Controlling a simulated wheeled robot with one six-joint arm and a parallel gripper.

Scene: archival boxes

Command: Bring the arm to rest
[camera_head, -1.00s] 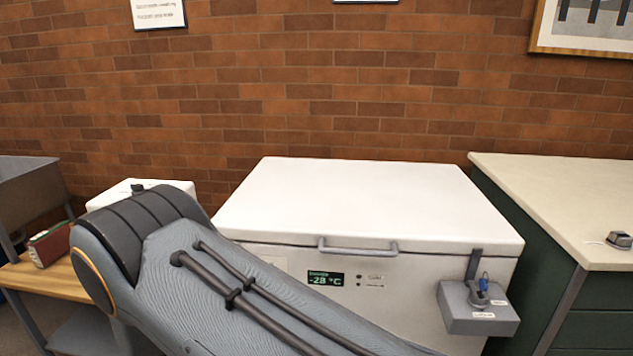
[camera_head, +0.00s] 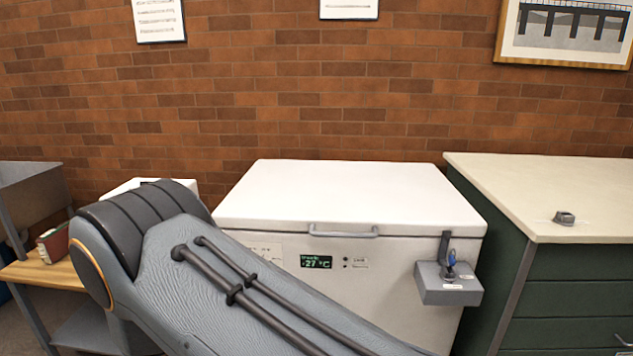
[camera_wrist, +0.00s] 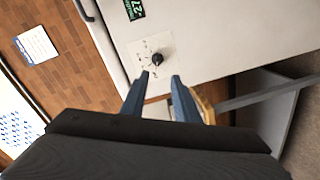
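My gripper (camera_wrist: 161,88) shows in the wrist view. Its two blue-grey fingers stand apart with nothing between them. Beyond the fingertips is a pale panel with a black knob (camera_wrist: 157,59) and a green display (camera_wrist: 134,9). My gripper does not show in the head view. There, my grey arm link slants from the left across the lower middle and hides the lower left part of the white chest freezer (camera_head: 350,195). The freezer's lid is down, and its display (camera_head: 316,262) appears to read -27 °C.
A grey box with a blue key (camera_head: 448,282) is on the freezer's front right. A green cabinet with a pale top (camera_head: 560,185) stands at right, bearing a small grey object (camera_head: 564,218). A wooden bench (camera_head: 45,272) holding a red box (camera_head: 53,244) is at left. A brick wall stands behind.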

